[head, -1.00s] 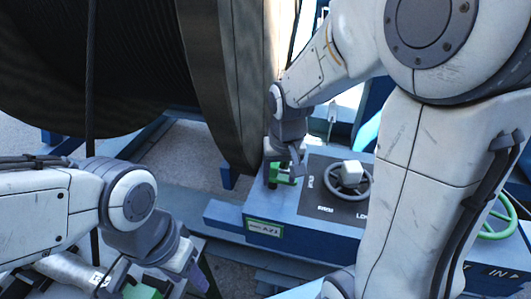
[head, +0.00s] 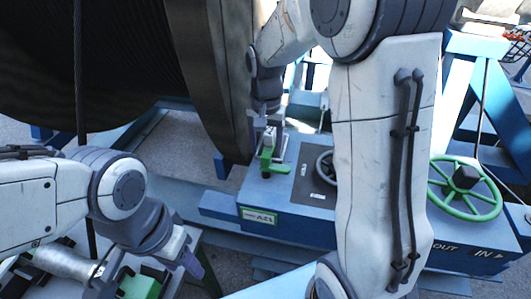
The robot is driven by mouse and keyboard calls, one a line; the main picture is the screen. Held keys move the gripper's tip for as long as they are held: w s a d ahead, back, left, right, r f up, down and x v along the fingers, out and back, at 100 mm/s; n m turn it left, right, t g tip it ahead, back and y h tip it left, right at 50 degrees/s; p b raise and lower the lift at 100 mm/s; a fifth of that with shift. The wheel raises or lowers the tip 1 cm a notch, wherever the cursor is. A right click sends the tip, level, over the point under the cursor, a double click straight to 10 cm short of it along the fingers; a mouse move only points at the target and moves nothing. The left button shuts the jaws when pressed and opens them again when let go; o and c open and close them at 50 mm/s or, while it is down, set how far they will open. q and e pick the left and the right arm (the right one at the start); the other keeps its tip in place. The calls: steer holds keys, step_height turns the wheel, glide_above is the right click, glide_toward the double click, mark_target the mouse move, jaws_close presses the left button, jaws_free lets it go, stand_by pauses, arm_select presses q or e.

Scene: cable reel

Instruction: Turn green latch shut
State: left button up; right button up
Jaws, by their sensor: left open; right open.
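The green latch (head: 267,160) sits at the left end of the top of a blue box, beside the large reel. My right gripper (head: 271,134) is right above and behind the latch, pointing down. Its jaws are open, and they partly hide the latch's far part. I cannot tell whether they touch it. My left gripper (head: 190,258) is open and empty at the lower left, away from the latch.
The blue box (head: 230,198) carries a green label (head: 258,216) and a grey handwheel (head: 325,165), partly hidden by my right arm. A green handwheel (head: 465,188) stands at right. The large cable reel (head: 215,80) rises close left of the latch. A black cable (head: 78,70) hangs at left.

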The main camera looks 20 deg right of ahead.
mark_target(266, 154)
steer(key=shift+f, duration=1.7)
steer(key=shift+c, duration=0.3)
jaws_close()
